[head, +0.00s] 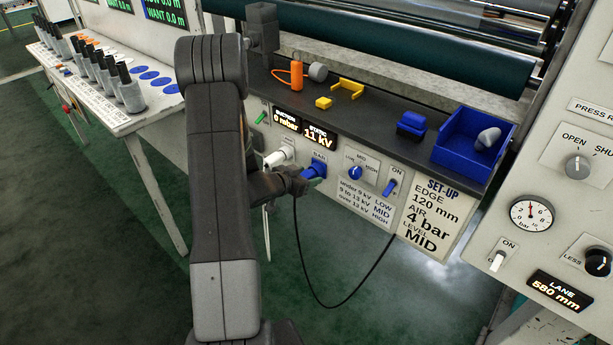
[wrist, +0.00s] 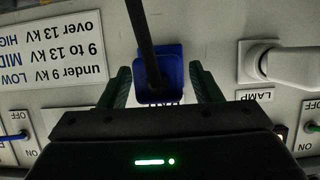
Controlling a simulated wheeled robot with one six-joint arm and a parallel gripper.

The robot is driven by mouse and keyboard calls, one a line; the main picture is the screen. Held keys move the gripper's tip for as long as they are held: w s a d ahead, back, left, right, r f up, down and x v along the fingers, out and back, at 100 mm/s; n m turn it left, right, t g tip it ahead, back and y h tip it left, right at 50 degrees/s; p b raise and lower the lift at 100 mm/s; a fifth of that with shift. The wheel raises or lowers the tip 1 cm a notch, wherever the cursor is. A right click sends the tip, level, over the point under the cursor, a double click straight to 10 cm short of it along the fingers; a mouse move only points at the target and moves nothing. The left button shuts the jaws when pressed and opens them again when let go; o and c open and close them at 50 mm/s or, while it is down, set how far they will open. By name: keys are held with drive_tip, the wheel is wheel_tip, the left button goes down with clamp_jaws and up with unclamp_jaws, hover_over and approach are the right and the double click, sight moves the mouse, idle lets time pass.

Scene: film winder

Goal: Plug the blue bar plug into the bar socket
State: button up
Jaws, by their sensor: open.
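The blue bar plug (head: 316,171) is at the front panel, just below the BAR label. In the wrist view the plug (wrist: 173,66) shows as a blue block with a black cable running from it, and it covers the bar socket. I cannot tell how deep it sits. My gripper (head: 299,182) is at the plug, partly hidden behind my arm. In the wrist view my gripper (wrist: 160,82) is open, with one dark finger on each side of the plug and small gaps visible.
A white lamp plug (head: 278,157) sits beside it on the panel. A blue level knob (head: 354,172) and blue switch (head: 390,186) are to the right. The black cable (head: 322,304) hangs in a loop below. A blue tray (head: 462,146) stands on the shelf.

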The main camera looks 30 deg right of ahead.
drive_tip(key=p+v, duration=0.1)
drive_tip(key=v, duration=1.2)
drive_tip(key=shift+s+a, duration=0.15)
drive_tip(key=shift+a, duration=0.1)
drive_tip(key=shift+r, duration=0.1)
idle(1.3)
